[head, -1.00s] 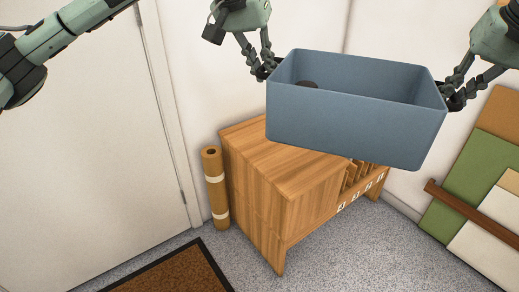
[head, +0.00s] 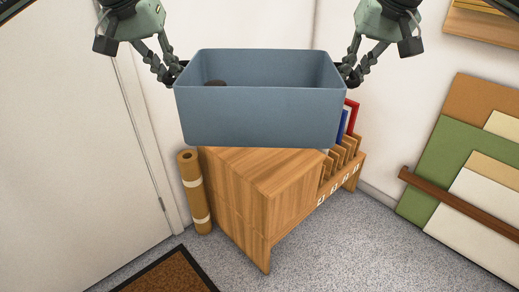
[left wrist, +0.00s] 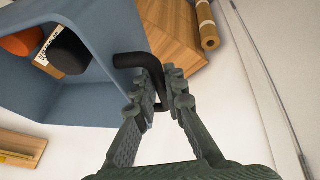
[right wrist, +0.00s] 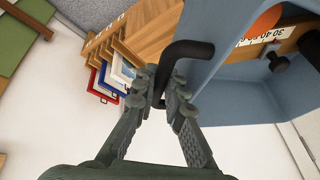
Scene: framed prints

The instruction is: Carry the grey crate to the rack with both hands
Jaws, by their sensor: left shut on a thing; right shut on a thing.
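The grey crate (head: 258,117), blue-grey and open-topped, hangs level in the air between my two grippers in the head view. My left gripper (head: 173,76) is shut on the black handle at its left end, which also shows in the left wrist view (left wrist: 153,65). My right gripper (head: 347,74) is shut on the handle at its right end, seen in the right wrist view (right wrist: 180,52). A dark round thing and an orange thing (left wrist: 22,42) lie inside the crate. The wooden rack (head: 262,180), with slots on its right side, stands on the floor beyond and below the crate.
A rolled brown tube (head: 194,190) stands against the rack's left side. Red and blue frames (head: 349,118) stand in the rack's slots. Boards (head: 470,165) lean on the right wall behind a brown rail. A door mat (head: 168,275) lies front left; grey floor is clear at right.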

